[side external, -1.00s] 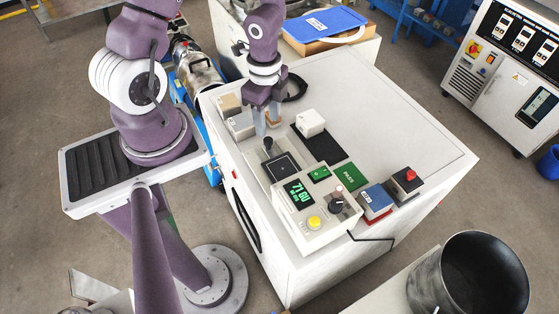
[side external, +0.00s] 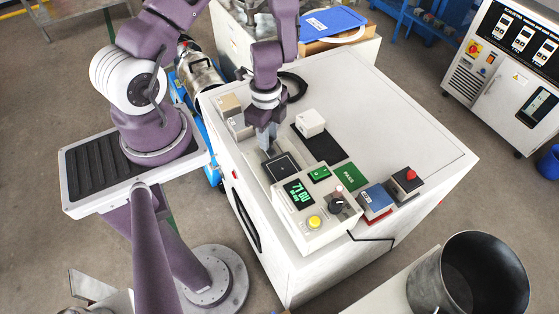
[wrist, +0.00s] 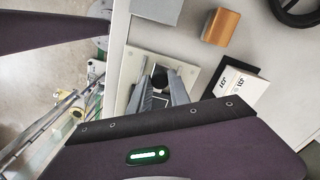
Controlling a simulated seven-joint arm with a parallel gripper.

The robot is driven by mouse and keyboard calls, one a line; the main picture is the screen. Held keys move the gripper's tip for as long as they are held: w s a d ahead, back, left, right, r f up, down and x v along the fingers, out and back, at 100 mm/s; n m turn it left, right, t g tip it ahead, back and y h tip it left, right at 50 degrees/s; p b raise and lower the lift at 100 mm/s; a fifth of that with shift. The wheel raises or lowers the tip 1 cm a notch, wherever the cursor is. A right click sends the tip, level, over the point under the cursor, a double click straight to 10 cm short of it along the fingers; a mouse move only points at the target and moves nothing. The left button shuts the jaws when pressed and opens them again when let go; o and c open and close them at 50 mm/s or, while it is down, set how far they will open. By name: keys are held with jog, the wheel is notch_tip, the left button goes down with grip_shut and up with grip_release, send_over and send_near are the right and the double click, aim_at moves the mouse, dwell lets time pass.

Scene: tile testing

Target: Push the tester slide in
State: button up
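The tester (side external: 318,232) is a pale box on the white cabinet, with a green readout, a yellow button and a dark knob. Its slide (side external: 283,168) carries a dark square plate and lies on the tester's far left side. The slide's black handle (wrist: 160,76) shows in the wrist view. In the side view my gripper mostly hides it. My gripper (side external: 268,150) points down over the handle end of the slide. In the wrist view my fingers (wrist: 160,84) are apart, one on each side of the handle, with no clear grip on it.
A white block (side external: 310,122) on a black mat, a green PASS pad (side external: 348,177), a blue block (side external: 375,198) and a red-button box (side external: 405,184) stand near the tester. A tan block (side external: 229,104) sits behind my gripper. The cabinet top at right is clear.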

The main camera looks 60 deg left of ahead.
aim_at(280, 164)
grip_shut()
jog(key=shift+d, duration=5.95)
jog(key=o, duration=0.7)
grip_release()
jog(key=shift+c, duration=0.2)
notch_tip(280, 164, up, 6)
